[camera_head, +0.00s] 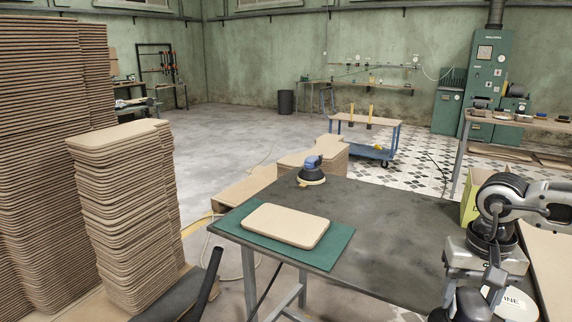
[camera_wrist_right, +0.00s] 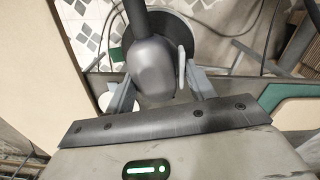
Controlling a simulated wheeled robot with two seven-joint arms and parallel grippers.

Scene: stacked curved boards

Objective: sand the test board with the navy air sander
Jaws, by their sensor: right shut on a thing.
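The test board (camera_head: 285,225), a beige rounded panel, lies flat on a green mat (camera_head: 333,254) on the dark table. A sander with a blue top (camera_head: 312,163) and a pale round base stands upright at the table's back edge, behind the board and apart from it. In the right wrist view my right gripper (camera_wrist_right: 158,82) is shut on a dark grey tool (camera_wrist_right: 152,65) with a round disc beyond it. I cannot tell from its colour whether this is the navy sander. In the head view my right arm is at the right; its fingertips are not clear there. My left gripper is out of view.
The dark table (camera_head: 390,222) is clear right of the mat. A tall stack of curved boards (camera_head: 125,215) stands at the left, with a lower stack (camera_head: 325,157) behind the table. A yellow-green box (camera_head: 470,200) is beside my right arm. A blue cart (camera_head: 365,148) stands further back.

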